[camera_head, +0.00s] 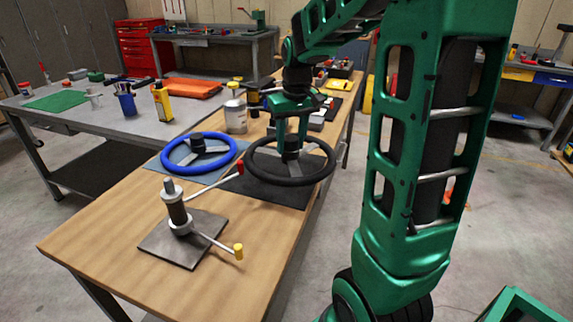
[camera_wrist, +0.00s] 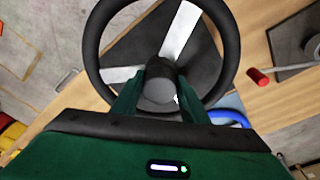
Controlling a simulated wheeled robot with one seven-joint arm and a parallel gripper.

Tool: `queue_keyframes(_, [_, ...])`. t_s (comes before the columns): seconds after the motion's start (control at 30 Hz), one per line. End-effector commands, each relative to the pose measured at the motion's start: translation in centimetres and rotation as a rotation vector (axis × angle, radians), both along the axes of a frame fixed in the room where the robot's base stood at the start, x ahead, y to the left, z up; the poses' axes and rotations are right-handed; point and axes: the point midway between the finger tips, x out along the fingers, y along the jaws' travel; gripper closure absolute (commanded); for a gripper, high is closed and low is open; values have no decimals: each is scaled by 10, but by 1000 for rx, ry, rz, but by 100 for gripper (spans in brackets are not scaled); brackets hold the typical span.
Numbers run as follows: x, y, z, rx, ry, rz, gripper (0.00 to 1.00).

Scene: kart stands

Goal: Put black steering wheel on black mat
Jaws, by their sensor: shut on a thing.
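The black steering wheel (camera_head: 259,172) has silver spokes and a dark hub, and is over the right part of the workbench in the head view. My gripper (camera_head: 291,146) is above it and shut on its hub. The wrist view shows my gripper's fingers (camera_wrist: 160,88) on both sides of the hub, with the wheel's rim (camera_wrist: 232,40) around it. The black mat (camera_head: 266,192) lies under the wheel on the bench. I cannot tell whether the wheel touches it. The mat also shows through the spokes in the wrist view (camera_wrist: 150,45).
A blue steering wheel (camera_head: 164,158) sits on a blue-grey mat just left. A steel stand (camera_head: 176,208) with red and yellow lever ends (camera_head: 238,251) is in front on a dark plate. Cans and bottles (camera_head: 236,115) stand behind.

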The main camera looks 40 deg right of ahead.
Motion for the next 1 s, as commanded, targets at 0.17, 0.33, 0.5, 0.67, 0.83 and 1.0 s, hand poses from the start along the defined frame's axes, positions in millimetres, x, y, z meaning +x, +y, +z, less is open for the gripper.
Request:
queue_keyframes(0.17, [0, 0, -22, 0, -1, 0, 100])
queue_keyframes(0.33, [0, 0, -31, 0, -2, 0, 100])
queue_keyframes(0.5, [0, 0, -53, 0, 1, 0, 100])
queue_keyframes(0.67, [0, 0, -69, 0, -1, 0, 100])
queue_keyframes(0.83, [0, 0, -72, -1, -3, 0, 100])
queue_keyframes(1.0, [0, 0, -72, -1, -3, 0, 100])
